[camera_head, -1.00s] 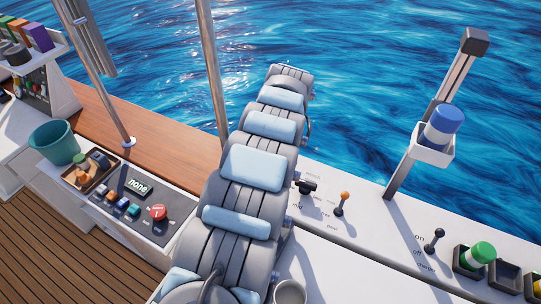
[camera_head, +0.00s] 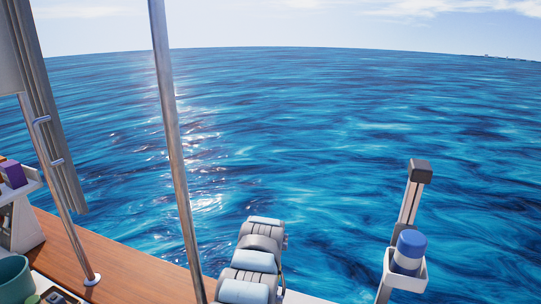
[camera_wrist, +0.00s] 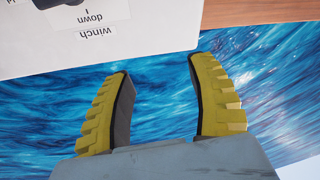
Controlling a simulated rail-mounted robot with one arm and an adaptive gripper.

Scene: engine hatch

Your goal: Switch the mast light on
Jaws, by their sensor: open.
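My gripper (camera_wrist: 160,110) is open and empty in the wrist view, its two yellow ridged fingers apart over the blue water. A white panel (camera_wrist: 140,52) lies at the top left of that view, with an upside-down label reading "winch" and "down". A dark knob or lever base (camera_wrist: 62,3) is cut off at the panel's top edge. My arm stands at the bottom of the head view, and the gripper itself is not seen there. No mast light switch can be made out in either current view.
A metal pole (camera_head: 172,130) rises left of centre, and a thinner rail (camera_head: 60,185) stands on the wooden ledge (camera_head: 120,260). A post (camera_head: 408,205) at the right carries a white holder with a blue-capped cup (camera_head: 408,252). A teal bucket (camera_head: 14,280) is at the lower left.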

